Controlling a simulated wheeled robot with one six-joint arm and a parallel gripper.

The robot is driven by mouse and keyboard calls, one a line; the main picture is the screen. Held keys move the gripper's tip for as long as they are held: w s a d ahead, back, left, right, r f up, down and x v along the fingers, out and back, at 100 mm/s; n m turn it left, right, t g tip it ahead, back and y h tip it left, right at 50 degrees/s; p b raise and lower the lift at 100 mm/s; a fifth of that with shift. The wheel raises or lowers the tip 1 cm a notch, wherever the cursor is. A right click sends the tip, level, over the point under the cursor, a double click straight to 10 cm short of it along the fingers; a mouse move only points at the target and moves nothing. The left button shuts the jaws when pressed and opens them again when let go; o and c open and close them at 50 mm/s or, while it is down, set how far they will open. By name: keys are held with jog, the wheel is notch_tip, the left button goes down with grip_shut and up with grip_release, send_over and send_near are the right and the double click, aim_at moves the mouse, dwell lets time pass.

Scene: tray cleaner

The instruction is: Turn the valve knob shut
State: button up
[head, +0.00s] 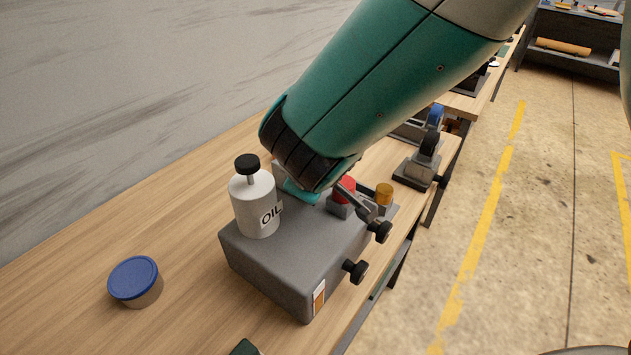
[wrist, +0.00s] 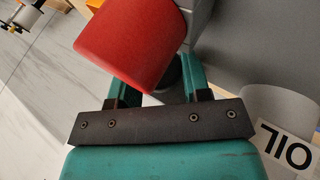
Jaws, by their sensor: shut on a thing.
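The red valve knob (wrist: 130,45) looms large in the wrist view, with a dark round part just below its right end. In the head view a bit of the red knob (head: 345,188) shows on the grey box (head: 290,262), beside my arm. My gripper (wrist: 163,80) has its two teal fingers at the knob, one on each side. The left fingertip is hidden behind the red part, so the exact contact is not visible. In the head view my gripper (head: 318,194) is largely covered by my own wrist.
A white oil bottle (head: 256,205) with a black cap stands on the box, close to my wrist. A yellow knob (head: 384,194) is right of the red one. Two black knobs (head: 355,271) stick out from the box's side. A blue-lidded tub (head: 134,280) stands on the bench.

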jog(key=shift+t+h, duration=0.3)
dwell(0.4)
jog(key=o, duration=0.9)
jog(key=shift+o, duration=0.2)
jog(key=shift+s, duration=0.1)
jog(key=shift+f, duration=0.15)
